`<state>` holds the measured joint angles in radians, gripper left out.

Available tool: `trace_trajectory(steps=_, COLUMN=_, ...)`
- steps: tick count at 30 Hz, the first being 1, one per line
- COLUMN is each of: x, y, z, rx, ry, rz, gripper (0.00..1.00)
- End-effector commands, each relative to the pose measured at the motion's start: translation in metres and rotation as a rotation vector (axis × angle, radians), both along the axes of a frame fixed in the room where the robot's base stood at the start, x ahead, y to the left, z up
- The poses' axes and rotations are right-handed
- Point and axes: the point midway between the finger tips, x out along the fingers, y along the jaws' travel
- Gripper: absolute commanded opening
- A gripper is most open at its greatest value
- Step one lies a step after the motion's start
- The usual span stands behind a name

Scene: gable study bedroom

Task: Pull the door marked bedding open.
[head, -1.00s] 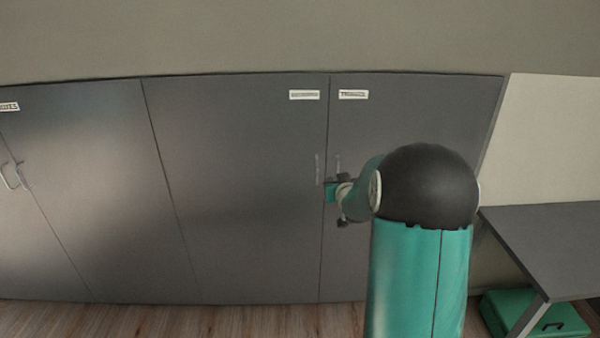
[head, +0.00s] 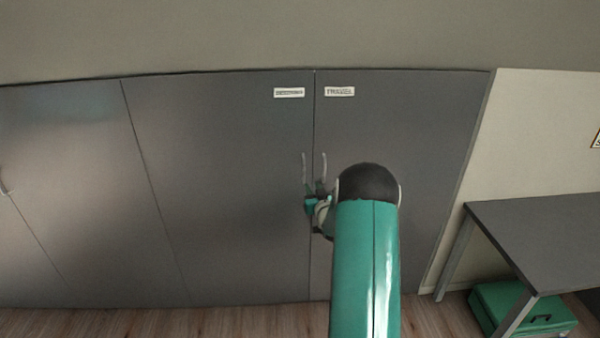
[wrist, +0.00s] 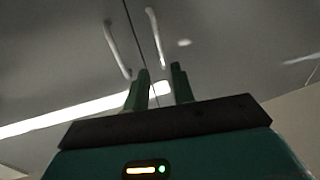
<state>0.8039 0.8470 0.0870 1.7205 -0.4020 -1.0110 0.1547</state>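Two grey cabinet doors meet at a seam. The left door (head: 225,190) bears a small white label (head: 289,92), too blurred to read surely, perhaps bedding; the right door's label (head: 339,91) seems to read travel. Both doors look shut. The left door's bar handle (head: 304,165) and the right door's handle (head: 324,165) stand close on either side of the seam. My gripper (head: 312,196) is just below the handles. In the wrist view my gripper's fingers (wrist: 160,80) are apart with nothing between them; the left door's handle (wrist: 118,50) lies ahead and left.
More grey doors continue to the left, one with a handle (head: 4,188). A dark desk (head: 545,235) stands at the right, with a green case (head: 525,308) on the wood floor beneath it. My arm covers part of the right door.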

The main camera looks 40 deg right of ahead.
Motion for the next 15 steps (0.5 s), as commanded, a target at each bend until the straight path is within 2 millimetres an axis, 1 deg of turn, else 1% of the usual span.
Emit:
trace_trajectory(steps=1, x=0.009, y=-0.003, z=0.0, rx=0.0, ry=-0.002, rz=0.001, gripper=0.25)
trace_trajectory(steps=9, x=0.055, y=-0.022, z=0.0, rx=0.0, ry=0.0, rz=0.002, gripper=0.25)
trace_trajectory(steps=15, x=0.087, y=-0.034, z=0.0, rx=0.0, ry=-0.001, rz=0.004, gripper=0.25)
